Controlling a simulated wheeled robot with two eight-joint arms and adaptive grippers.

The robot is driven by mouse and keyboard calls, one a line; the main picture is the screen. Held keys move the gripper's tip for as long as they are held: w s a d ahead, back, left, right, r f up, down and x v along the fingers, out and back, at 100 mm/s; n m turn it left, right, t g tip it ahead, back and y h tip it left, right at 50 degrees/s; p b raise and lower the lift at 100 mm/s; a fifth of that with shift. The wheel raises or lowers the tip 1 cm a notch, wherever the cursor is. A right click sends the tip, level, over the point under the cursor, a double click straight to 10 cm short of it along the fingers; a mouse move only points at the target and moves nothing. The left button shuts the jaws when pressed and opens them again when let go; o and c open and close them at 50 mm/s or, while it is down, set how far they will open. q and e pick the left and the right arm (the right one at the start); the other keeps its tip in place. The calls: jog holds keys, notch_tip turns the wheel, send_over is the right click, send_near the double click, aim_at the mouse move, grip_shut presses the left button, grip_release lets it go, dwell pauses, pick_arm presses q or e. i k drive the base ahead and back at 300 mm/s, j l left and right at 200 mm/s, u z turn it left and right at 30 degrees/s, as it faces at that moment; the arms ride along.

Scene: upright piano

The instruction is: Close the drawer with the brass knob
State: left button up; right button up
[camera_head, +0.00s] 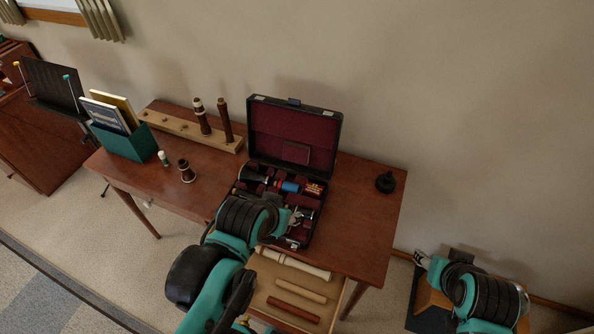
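An open drawer (262,293) juts out from under the right part of the wooden table (366,223). Several pale and brown wooden rods lie in it. Its front edge and any knob on it are hidden or out of frame. A small pale knob (147,203) shows on the table's front at the left; its metal is too small to tell. My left gripper (297,214) is over the near part of the instrument case, above and behind the open drawer; whether its fingers are apart is unclear. My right gripper (420,258) is open and empty, right of the table.
An open black case (336,135) with a red lining and instrument parts stands on the table. A peg rack (171,124), a green box of books (122,145), a small bottle (163,158) and a round black object (385,182) are also there. The table's right part is mostly clear.

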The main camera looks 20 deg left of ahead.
aim_at(269, 270)
jog(key=k+l+u, duration=0.1)
jog(key=k+u, duration=0.15)
jog(key=u, duration=0.25)
jog(key=k+u, duration=0.2)
jog(key=u, duration=0.25)
jog(key=k+u, duration=0.25)
jog(key=u, duration=0.25)
jog(key=j+u, duration=0.1)
jog(key=u, duration=0.3)
jog(key=k+j+u, duration=0.1)
jog(key=u, duration=0.3)
